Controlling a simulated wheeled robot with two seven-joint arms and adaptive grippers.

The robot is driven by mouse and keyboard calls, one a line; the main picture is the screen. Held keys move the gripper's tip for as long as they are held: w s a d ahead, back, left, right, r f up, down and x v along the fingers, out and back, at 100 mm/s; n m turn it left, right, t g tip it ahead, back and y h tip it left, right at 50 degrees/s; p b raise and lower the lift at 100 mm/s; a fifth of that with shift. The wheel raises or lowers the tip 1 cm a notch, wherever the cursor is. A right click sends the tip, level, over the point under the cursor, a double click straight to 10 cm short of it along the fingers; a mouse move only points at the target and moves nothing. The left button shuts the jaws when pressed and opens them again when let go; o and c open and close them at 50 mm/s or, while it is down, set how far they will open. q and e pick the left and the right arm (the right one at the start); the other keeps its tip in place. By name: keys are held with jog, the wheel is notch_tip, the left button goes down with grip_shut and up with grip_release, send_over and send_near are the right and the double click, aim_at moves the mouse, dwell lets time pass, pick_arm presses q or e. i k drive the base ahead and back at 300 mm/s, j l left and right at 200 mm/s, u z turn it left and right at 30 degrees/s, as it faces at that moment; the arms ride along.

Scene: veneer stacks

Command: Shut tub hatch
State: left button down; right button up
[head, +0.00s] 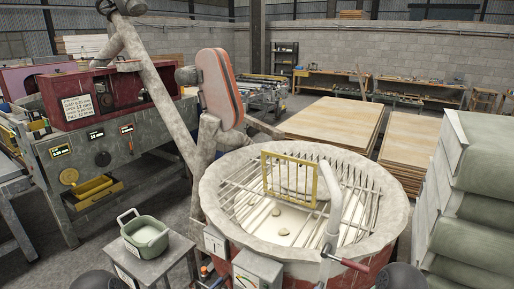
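The tub (212,205) is a large round vessel with a broad, pale, crusted rim and a reddish lower body. A metal bar grate (353,195) covers much of its top. The hatch (290,154) is a small yellow-framed barred panel. It stands raised, roughly upright, above the grate. Below it is pale material with a few lumps. A pale bent pipe (333,205) rises at the front right rim and overlaps the hatch's right side. Neither of my grippers is in view; dark rounded parts, probably mine, show at the bottom edge.
A green bucket (146,236) stands on a small metal table (178,258) at left. Green-grey sacks (480,160) stack high at right. Veneer stacks (335,122) lie behind.

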aim_at(302, 162)
jog(key=j+u, duration=0.1)
jog(key=u, duration=0.3)
jog(key=i+u, duration=0.1)
jog(key=u, duration=0.3)
jog(key=i+j+u, duration=0.1)
jog(key=u, duration=0.3)
jog(key=i+j, duration=0.1)
jog(key=i, duration=0.55)
jog(key=i+z, duration=0.25)
jog(key=z, duration=0.25)
jog(key=i+j+z, duration=0.2)
jog(key=z, duration=0.3)
jog(key=j+z, duration=0.1)
jog(key=z, duration=0.35)
jog(key=j+z, duration=0.1)
jog(key=z, duration=0.35)
jog(key=i+j+z, duration=0.1)
jog(key=z, duration=0.4)
jog(key=j+z, duration=0.1)
jog(key=z, duration=0.35)
